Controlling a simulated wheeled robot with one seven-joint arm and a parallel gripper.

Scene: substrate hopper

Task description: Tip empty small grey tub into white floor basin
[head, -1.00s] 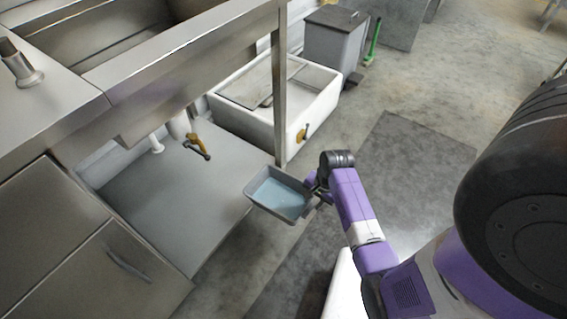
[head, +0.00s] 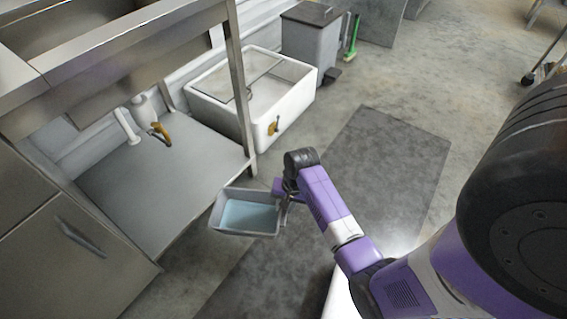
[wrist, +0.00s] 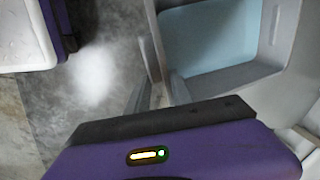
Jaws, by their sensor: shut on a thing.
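The small grey tub (head: 219,207) is held out in front of the bench in the head view, open side up and roughly level. A flat light-blue layer, seemingly liquid, covers its bottom. My gripper (head: 284,203) is shut on the tub's right-hand wall; the wrist view shows the fingers (wrist: 163,84) at the wall of the tub (wrist: 240,82). The white floor basin (head: 297,103) stands on the floor beyond the bench leg, farther off than the tub and up to its right. A grating-like panel covers part of its top, and a brass tap sits on its front.
A steel bench leg (head: 239,90) stands between the low grey shelf (head: 165,190) and the basin. A grey bin (head: 309,45) and a green-handled tool (head: 351,38) are behind the basin. A dark floor mat (head: 385,160) lies on open floor to the right.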

